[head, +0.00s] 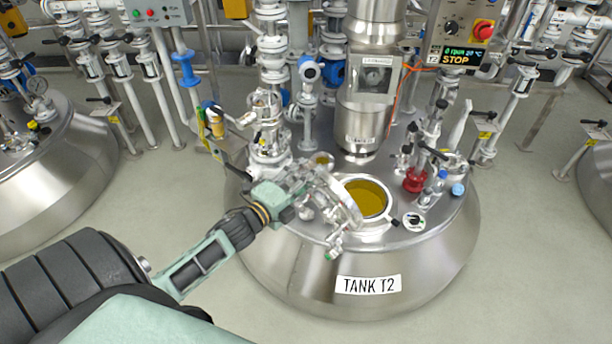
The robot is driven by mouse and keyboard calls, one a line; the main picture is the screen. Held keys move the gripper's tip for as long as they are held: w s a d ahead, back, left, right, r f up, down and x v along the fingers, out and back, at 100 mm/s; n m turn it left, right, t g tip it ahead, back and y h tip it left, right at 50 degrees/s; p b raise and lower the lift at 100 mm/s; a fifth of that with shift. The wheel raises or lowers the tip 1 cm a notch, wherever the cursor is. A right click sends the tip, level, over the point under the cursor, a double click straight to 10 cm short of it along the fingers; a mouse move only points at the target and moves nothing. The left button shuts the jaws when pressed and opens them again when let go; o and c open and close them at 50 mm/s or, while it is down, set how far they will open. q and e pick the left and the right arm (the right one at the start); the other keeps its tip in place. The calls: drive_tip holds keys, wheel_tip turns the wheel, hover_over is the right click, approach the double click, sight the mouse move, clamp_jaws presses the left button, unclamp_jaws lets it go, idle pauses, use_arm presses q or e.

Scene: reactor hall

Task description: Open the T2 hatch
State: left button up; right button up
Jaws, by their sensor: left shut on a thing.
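The steel tank labelled TANK T2 (290,268) stands in the middle of the head view. The round hatch opening (369,198) on its top is uncovered, and yellow liquid shows inside. The hatch lid (345,203) stands tilted up at the left rim of the opening. My left gripper (304,203) is at the left side of the lid and is shut on a part of it; the exact part held is hard to make out. My right gripper is not in view.
An agitator column (364,105) rises behind the opening. A red fitting (415,181) and valves stand to its right, pipework to its left. A control box reading STOP (459,50) hangs at upper right. Another tank (50,170) stands at left. The floor in front is clear.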

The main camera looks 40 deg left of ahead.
use_arm(q)
drive_tip(key=s+p, duration=0.1)
drive_tip(key=s, duration=0.8)
drive_tip(key=shift+s+a+p, duration=0.25)
drive_tip(key=shift+a+p, duration=0.1)
idle(0.4)
idle(0.4)
drive_tip(key=shift+f, duration=0.1)
